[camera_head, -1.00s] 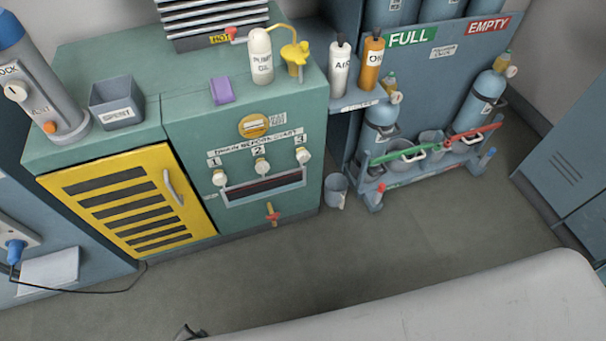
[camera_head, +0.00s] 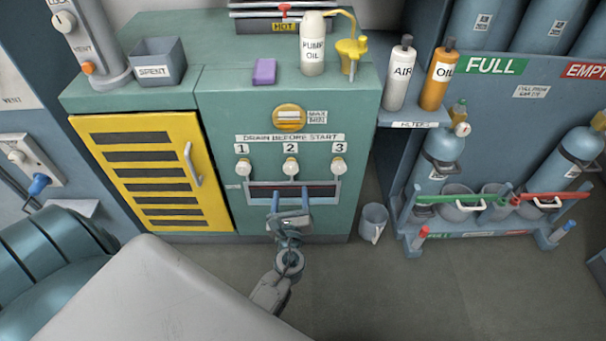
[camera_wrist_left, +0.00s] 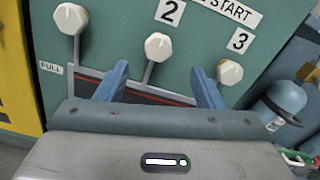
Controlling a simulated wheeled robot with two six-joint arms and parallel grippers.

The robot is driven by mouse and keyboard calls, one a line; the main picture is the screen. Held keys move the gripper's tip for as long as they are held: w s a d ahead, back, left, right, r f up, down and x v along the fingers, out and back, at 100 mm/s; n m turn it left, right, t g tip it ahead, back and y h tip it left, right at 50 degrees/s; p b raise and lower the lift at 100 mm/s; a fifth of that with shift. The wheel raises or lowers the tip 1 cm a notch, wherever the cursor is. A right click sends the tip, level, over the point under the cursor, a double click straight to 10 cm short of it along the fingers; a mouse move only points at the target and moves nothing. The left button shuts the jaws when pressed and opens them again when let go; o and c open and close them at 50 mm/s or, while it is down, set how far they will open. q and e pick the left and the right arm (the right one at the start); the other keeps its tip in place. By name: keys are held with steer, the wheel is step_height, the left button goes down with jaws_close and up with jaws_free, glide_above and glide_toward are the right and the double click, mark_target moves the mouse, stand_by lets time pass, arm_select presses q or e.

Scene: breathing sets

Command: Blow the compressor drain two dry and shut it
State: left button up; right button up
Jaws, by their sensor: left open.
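Drain two is the middle white knob (camera_head: 290,167) under the label 2 on the green compressor cabinet (camera_head: 215,90). In the left wrist view this knob (camera_wrist_left: 158,46) is ahead of my fingers, between and beyond the tips, not touched. The knobs for drain 1 (camera_head: 243,167) and drain 3 (camera_head: 338,166) flank it. A dark drain trough (camera_head: 262,186) with a red line runs below the knobs. My left gripper (camera_head: 290,195) is open and empty, in front of the trough and below knob two; its blue fingers (camera_wrist_left: 157,85) point at the panel. My right gripper is out of view.
A yellow louvred door (camera_head: 150,165) is left of the panel. A grey bucket (camera_head: 373,222) stands on the floor to the right. The bottle rack (camera_head: 480,232) is farther right. Pump oil (camera_head: 313,45) and a purple block (camera_head: 264,71) sit on top.

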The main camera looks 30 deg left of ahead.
mark_target(290, 170)
arm_select(q)
steer(key=x, duration=0.9)
steer(key=shift+w+a+f, duration=0.1)
steer(key=shift+w, duration=0.1)
steer(key=shift+c, duration=0.2)
steer(key=c, duration=0.9)
